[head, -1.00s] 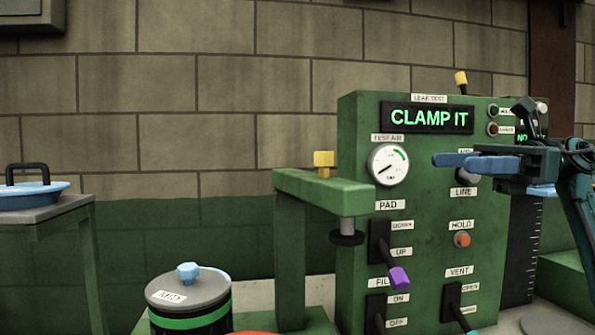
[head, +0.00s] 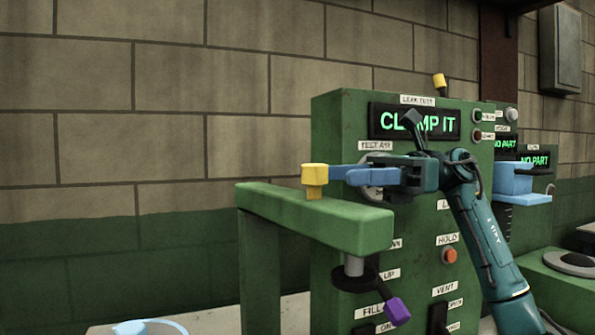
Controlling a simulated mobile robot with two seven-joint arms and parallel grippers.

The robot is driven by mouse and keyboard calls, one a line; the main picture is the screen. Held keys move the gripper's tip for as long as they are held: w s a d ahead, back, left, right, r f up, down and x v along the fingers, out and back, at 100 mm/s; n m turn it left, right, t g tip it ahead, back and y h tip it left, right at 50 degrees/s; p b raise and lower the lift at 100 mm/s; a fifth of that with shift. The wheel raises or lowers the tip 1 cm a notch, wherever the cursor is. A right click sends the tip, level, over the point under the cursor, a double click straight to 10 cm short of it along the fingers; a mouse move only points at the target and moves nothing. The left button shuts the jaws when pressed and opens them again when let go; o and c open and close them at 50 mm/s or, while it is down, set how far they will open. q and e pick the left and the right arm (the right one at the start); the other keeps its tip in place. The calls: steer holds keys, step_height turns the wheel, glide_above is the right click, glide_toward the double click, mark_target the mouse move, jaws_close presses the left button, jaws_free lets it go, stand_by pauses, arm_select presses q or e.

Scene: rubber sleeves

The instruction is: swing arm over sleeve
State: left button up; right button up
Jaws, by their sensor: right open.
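The green swing arm (head: 310,218) spans from its post at the left toward the test panel. A yellow knob (head: 314,176) stands on top of it, and a dark round pad (head: 354,276) hangs under its right end. My right gripper (head: 338,173) points left with its blue fingers level with the knob. The fingertips are at the knob's right side; I cannot tell whether they touch or straddle it. The gripper is open. The sleeve is not in view. My left gripper is not in view.
The green panel (head: 325,130) behind reads CLAMP IT on its display (head: 378,124). A purple-tipped lever (head: 397,311) sticks out below the pad. My right forearm covers part of the panel. A blue block (head: 513,180) stands at the right. A lid (head: 150,328) shows at the bottom left.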

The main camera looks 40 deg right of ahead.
mark_target(302, 177)
steer(key=p+x, duration=0.1)
steer(key=x, duration=0.7)
steer(key=shift+p, duration=0.4)
steer(key=shift+c, duration=0.2)
jaws_close()
